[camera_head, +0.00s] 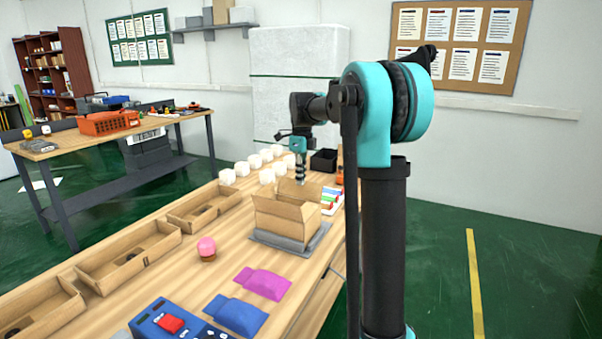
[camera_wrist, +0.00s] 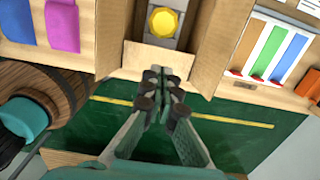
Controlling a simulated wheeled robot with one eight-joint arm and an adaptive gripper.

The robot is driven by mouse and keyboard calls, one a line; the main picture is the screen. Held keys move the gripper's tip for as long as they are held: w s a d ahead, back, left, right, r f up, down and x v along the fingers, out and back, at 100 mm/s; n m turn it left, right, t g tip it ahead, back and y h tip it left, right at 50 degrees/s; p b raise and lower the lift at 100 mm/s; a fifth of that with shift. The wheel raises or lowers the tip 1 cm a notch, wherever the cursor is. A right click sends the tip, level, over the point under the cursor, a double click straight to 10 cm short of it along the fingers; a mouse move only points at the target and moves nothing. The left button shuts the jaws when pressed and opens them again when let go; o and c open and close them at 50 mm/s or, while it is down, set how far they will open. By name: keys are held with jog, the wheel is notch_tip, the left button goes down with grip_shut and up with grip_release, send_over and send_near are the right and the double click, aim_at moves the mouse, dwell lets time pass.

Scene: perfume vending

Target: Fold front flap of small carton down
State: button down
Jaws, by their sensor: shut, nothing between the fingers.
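The small carton (camera_head: 280,222) stands open on a grey mat (camera_head: 318,238) on the wooden table, with flaps raised. In the wrist view, side flaps stand at the left (camera_wrist: 117,35) and right (camera_wrist: 207,45) of its opening. A yellow-topped item (camera_wrist: 163,21) sits inside. A short cardboard panel (camera_wrist: 150,57), seemingly the front flap, lies at the opening's lower edge in that view. My gripper (camera_wrist: 162,72) is shut and empty, its fingertips at this panel; contact cannot be told. In the head view my gripper (camera_head: 300,180) points down at the carton's far side.
Pink and blue pouches (camera_head: 262,283) (camera_head: 236,315) and a pink-topped item (camera_head: 206,246) lie nearer on the table. White cubes (camera_head: 267,176) and a black bin (camera_head: 323,161) stand beyond the carton. A rack of coloured strips (camera_wrist: 272,48) is close beside it. Open trays (camera_head: 128,256) line the left.

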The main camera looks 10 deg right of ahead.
notch_tip(320, 180, down, 10)
jog(key=shift+a+r, duration=0.1)
jog(key=shift+r, duration=0.05)
dwell(0.4)
jog(key=shift+a+f, duration=0.1)
jog(key=shift+f, duration=0.45)
jog(key=shift+w+r, duration=0.1)
jog(key=shift+r, duration=0.05)
notch_tip(320, 180, up, 13)
jog(key=s+d+f+n+t, duration=0.2)
jog(key=s+f+n, duration=1)
jog(key=s, duration=0.4)
jog(key=s+d+f+n+t, duration=0.2)
jog(key=s+f+n, duration=1)
jog(key=s, duration=0.5)
jog(key=shift+d+f+n, duration=0.15)
jog(key=shift+f+n, duration=0.1)
jog(key=shift+n, duration=0.35)
jog(key=shift+w, duration=0.1)
